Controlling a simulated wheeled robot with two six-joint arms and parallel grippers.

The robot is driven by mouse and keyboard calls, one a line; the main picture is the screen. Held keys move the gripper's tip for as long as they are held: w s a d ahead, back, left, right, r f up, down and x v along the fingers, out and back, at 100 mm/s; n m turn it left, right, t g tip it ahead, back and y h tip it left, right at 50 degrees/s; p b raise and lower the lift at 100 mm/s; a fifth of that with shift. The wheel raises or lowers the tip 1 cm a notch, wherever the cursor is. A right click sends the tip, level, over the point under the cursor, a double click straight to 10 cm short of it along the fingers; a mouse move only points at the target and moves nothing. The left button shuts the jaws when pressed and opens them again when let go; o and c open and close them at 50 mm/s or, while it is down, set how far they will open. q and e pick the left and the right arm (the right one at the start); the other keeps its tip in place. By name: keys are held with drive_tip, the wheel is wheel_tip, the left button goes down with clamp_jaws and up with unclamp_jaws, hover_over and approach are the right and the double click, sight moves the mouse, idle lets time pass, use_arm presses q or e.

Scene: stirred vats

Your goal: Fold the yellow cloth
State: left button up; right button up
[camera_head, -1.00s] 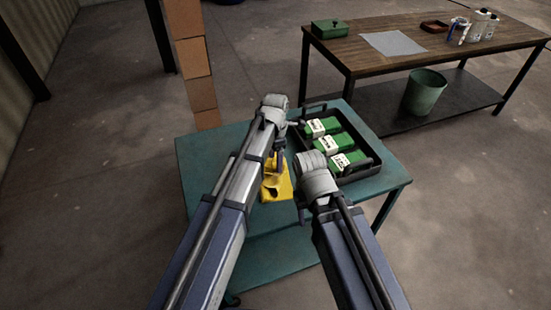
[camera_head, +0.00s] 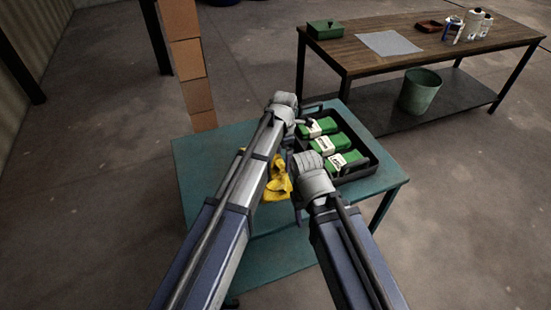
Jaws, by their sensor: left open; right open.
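The yellow cloth (camera_head: 276,188) lies crumpled on the teal table (camera_head: 205,165), partly hidden under my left arm. My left gripper (camera_head: 290,152) is open, just above the cloth's far right side, beside the black tray; its fingers are small and partly hidden by the wrist. My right gripper (camera_head: 297,207) is open, low at the cloth's right side, and mostly hidden behind its own wrist. I cannot tell whether either gripper touches the cloth.
A black tray (camera_head: 362,178) with three green-and-white packs (camera_head: 325,144) stands on the table's right. A column of brown boxes (camera_head: 186,60) stands behind the table. A wooden workbench (camera_head: 400,60) is at the back right, with a green bin (camera_head: 419,92) below it.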

use_arm(q)
drive_tip(key=shift+w+d, duration=0.25)
drive_tip(key=shift+d, duration=0.2)
drive_tip(key=shift+s+a+r+p, duration=0.1)
drive_tip(key=shift+r+p, duration=0.25)
wheel_tip(320, 180, up, 8)
drive_tip(key=p, duration=0.8)
drive_tip(key=shift+r, duration=0.15)
